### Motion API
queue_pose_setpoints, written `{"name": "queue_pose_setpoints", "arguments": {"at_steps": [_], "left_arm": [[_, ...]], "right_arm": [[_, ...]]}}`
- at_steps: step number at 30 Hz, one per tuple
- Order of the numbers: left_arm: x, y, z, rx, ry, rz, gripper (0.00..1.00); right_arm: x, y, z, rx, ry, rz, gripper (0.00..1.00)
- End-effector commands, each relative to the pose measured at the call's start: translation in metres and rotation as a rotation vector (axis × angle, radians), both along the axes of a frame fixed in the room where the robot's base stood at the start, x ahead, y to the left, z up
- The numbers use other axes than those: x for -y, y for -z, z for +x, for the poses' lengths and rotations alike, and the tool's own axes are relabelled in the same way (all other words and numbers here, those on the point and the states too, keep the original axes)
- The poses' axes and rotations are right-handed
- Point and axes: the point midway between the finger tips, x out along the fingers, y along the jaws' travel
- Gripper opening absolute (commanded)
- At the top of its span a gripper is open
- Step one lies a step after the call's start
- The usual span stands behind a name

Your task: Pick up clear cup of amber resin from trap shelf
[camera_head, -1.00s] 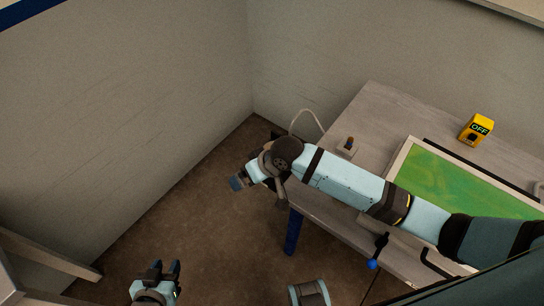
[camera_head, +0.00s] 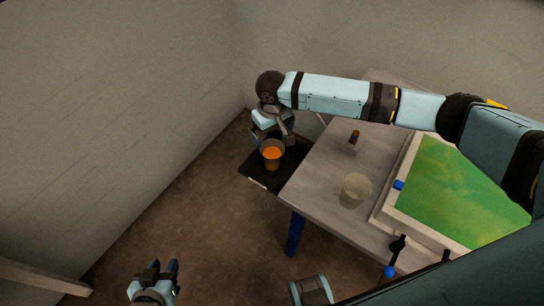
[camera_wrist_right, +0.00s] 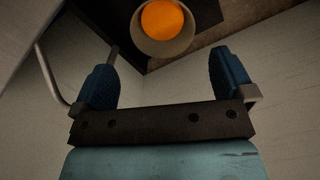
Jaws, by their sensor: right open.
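The clear cup of amber resin (camera_head: 272,164) stands upright on the dark trap shelf (camera_head: 259,180) beside the table's left end. Its orange contents show in the right wrist view, where the cup (camera_wrist_right: 163,40) is at the top, beyond and between the fingertips. My right gripper (camera_wrist_right: 166,72) is open and empty, with its blue fingers apart. In the head view it is just behind the cup, and its fingertips are partly hidden. My left gripper (camera_head: 164,268) is open and empty, low over the floor at bottom left.
The grey table (camera_head: 318,180) holds another clear cup (camera_head: 355,190), a small amber-topped item (camera_head: 354,139) and a pale-framed tray with green liquid (camera_head: 450,185). Blue-ended clamps sit at the tray's near edge. Walls stand behind and left; brown floor (camera_head: 200,200) is open.

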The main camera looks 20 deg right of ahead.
Motion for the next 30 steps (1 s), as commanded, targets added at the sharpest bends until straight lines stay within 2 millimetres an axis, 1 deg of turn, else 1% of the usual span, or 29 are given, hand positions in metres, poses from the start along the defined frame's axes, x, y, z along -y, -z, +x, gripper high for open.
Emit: {"name": "queue_pose_setpoints", "arguments": {"at_steps": [1, 8, 13, 16, 20, 26, 27, 29, 30], "left_arm": [[0.0, 0.001, 0.0, 0.0, 0.0, 0.0, 0.38], [-0.001, 0.003, 0.001, -0.001, 0.001, 0.002, 0.38], [-0.001, 0.004, 0.001, -0.004, 0.001, 0.002, 0.38], [-0.001, 0.006, 0.001, -0.005, 0.0, 0.001, 0.38], [-0.001, 0.006, 0.001, -0.006, 0.0, 0.001, 0.38], [0.0, 0.005, 0.001, -0.004, 0.0, -0.001, 0.38], [0.0, 0.005, 0.001, -0.003, 0.0, -0.001, 0.38], [0.0, 0.004, 0.001, -0.004, -0.001, -0.002, 0.38], [0.0, 0.004, 0.001, -0.003, -0.001, -0.002, 0.38]], "right_arm": [[0.0, 0.008, 0.0, -0.001, 0.0, 0.0, 1.0], [-0.001, 0.024, -0.002, 0.0, -0.002, 0.001, 1.0], [-0.002, 0.049, -0.009, 0.0, -0.001, 0.0, 1.0], [-0.002, 0.062, -0.008, 0.0, -0.001, 0.0, 1.0], [-0.002, 0.069, -0.008, 0.002, -0.001, 0.001, 1.0], [-0.002, 0.069, -0.008, 0.002, -0.002, 0.001, 1.0], [-0.002, 0.069, -0.008, 0.002, -0.002, 0.001, 0.91], [-0.002, 0.069, -0.008, 0.002, -0.002, 0.001, 0.77], [-0.002, 0.069, -0.008, 0.002, -0.002, 0.001, 0.68]]}}
